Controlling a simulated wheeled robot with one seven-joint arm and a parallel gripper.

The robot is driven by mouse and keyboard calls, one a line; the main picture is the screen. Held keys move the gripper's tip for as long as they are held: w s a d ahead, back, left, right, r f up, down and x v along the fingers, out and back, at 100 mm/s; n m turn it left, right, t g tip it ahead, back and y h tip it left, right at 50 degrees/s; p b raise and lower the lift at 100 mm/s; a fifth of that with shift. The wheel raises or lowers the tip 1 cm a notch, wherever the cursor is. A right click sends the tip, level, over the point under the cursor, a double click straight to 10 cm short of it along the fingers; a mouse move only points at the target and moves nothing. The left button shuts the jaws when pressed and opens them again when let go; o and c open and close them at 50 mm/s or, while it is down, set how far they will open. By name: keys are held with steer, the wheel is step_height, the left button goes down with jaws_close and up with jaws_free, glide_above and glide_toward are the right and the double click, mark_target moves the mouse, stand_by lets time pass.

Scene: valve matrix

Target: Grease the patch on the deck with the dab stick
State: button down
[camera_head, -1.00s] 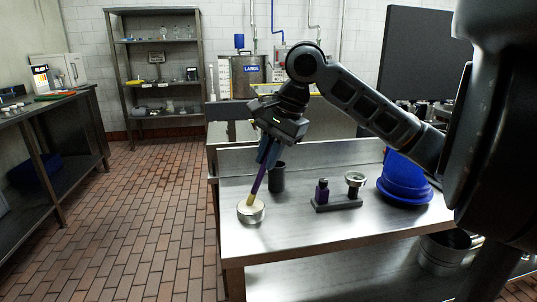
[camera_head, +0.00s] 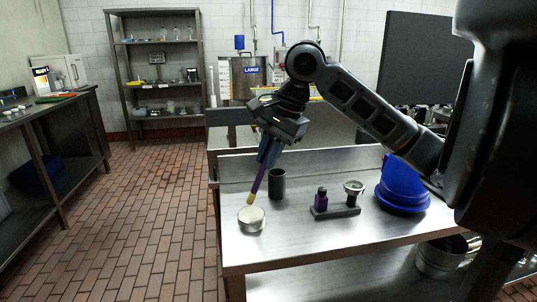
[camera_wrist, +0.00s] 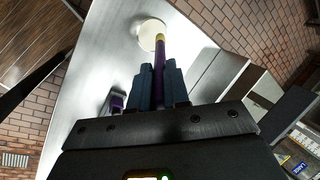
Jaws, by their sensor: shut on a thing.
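My gripper (camera_head: 268,153) is shut on the dab stick (camera_head: 259,180), a purple rod with a yellowish tip that slants down to the left. The stick also shows between the fingers in the wrist view (camera_wrist: 160,52). Its tip is just above a round, shallow, pale tin (camera_head: 251,222) near the left end of the steel deck (camera_head: 300,240). In the wrist view the tip overlaps the tin (camera_wrist: 146,32). I cannot make out a distinct patch on the deck.
A dark cup (camera_head: 277,184) stands behind the stick. To the right are a dark stand (camera_head: 336,212) with a purple bottle (camera_head: 321,198) and a round metal piece (camera_head: 353,187), then a blue tub (camera_head: 403,185). The deck's front middle is clear.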

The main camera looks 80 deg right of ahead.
steer(key=shift+r+p, duration=1.85)
steer(key=shift+r, duration=0.25)
steer(key=shift+f, duration=0.1)
